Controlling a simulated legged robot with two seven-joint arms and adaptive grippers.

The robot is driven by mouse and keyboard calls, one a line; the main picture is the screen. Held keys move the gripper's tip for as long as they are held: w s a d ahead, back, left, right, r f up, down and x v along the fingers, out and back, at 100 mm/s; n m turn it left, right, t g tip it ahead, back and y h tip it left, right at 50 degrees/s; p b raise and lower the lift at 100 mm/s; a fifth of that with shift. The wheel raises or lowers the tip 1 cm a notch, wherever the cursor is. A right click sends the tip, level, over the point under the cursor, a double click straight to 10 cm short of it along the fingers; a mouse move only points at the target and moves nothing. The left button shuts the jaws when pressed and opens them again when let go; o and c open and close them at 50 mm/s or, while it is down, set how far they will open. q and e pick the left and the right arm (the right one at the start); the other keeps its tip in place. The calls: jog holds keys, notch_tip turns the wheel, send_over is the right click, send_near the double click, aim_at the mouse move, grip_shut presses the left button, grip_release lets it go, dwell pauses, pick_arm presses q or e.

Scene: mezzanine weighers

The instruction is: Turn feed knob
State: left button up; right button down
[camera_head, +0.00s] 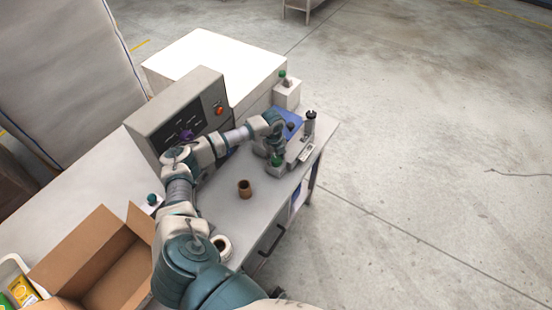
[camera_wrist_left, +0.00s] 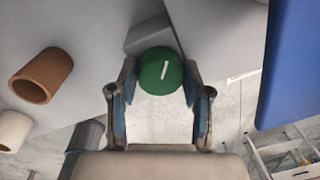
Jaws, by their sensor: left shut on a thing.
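The green feed knob (camera_wrist_left: 160,71) has a white pointer line, tilted slightly right of vertical in the left wrist view. It sits on a grey block and also shows in the head view (camera_head: 277,160) near the right end of the bench. My left gripper (camera_head: 276,149) reaches down to it from above. In the left wrist view its two fingers stand on either side of the knob, shut on it. The knob's underside is hidden. My right gripper is not in view.
A grey control panel (camera_head: 180,112) stands behind my left arm. A black-topped post (camera_head: 310,118) is close right of the gripper. An open cardboard box (camera_head: 85,255) is at lower left.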

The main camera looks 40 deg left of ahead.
aim_at(274, 156)
pick_arm(q)
jog(key=m+b, duration=0.1)
jog(key=m, duration=0.5)
jog(key=shift+w+a, duration=0.1)
jog(key=shift+a, duration=0.05)
jog(key=shift+m+b, duration=0.3)
jog(key=shift+m, duration=1.1)
jog(key=shift+w+r+m, duration=0.1)
jog(key=shift+m, duration=0.2)
jog(key=o, duration=1.1)
jog(key=shift+o, duration=0.4)
jog(key=shift+w+a+f, duration=0.1)
jog(key=shift+f, duration=0.15)
jog(key=shift+r, duration=0.35)
notch_tip(274, 156, up, 11)
jog(key=shift+a, duration=0.4)
